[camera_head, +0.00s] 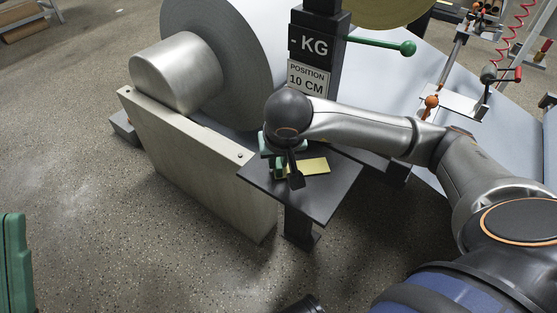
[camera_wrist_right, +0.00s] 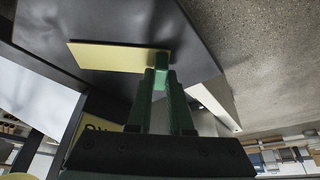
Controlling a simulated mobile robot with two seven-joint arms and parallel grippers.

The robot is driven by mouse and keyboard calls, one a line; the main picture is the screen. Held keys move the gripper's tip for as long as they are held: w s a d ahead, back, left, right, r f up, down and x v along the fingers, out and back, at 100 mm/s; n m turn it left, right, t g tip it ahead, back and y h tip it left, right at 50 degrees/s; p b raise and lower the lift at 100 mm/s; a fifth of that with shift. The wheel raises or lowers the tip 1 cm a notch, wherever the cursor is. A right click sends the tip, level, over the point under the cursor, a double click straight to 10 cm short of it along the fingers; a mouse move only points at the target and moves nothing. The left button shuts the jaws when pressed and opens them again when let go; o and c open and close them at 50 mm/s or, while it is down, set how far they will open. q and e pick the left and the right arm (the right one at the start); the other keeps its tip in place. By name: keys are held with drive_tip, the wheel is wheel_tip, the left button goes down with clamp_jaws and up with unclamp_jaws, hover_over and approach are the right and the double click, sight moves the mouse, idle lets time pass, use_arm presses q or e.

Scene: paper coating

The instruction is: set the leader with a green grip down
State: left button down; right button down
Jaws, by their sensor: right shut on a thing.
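The leader is a flat yellow strip (camera_head: 312,166) with a green grip at one end. It is over the small dark shelf (camera_head: 320,200), very close to its top; I cannot tell whether it touches. In the right wrist view the strip (camera_wrist_right: 110,56) extends left from the green grip (camera_wrist_right: 161,78), which is between my fingers. My right gripper (camera_head: 284,168) is shut on the grip, and its fingers (camera_wrist_right: 164,90) partly hide it. My left gripper is not in view.
A large paper roll (camera_head: 225,45) on a metal core (camera_head: 180,72) stands behind a pale panel (camera_head: 200,160) left of the shelf. A dark post with a "POSITION 10 CM" label (camera_head: 307,79) rises behind it. A green-knobbed lever (camera_head: 407,47) sticks out right. Open floor lies at left.

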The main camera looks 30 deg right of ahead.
drive_tip(key=shift+f, duration=0.2)
use_arm(q)
drive_tip(key=shift+f, duration=0.15)
use_arm(e)
drive_tip(key=c, duration=0.8)
unclamp_jaws()
drive_tip(key=shift+r, duration=0.1)
drive_tip(key=shift+r, duration=0.1)
use_arm(q)
drive_tip(key=shift+m, duration=0.4)
drive_tip(key=shift+a+r+p, duration=0.15)
drive_tip(key=shift+r+p, duration=1)
drive_tip(key=shift+r, duration=0.1)
drive_tip(key=shift+a+r+p, duration=0.1)
drive_tip(key=shift+r+p, duration=1)
drive_tip(key=shift+r, duration=0.1)
use_arm(e)
drive_tip(key=shift+v, duration=6.05)
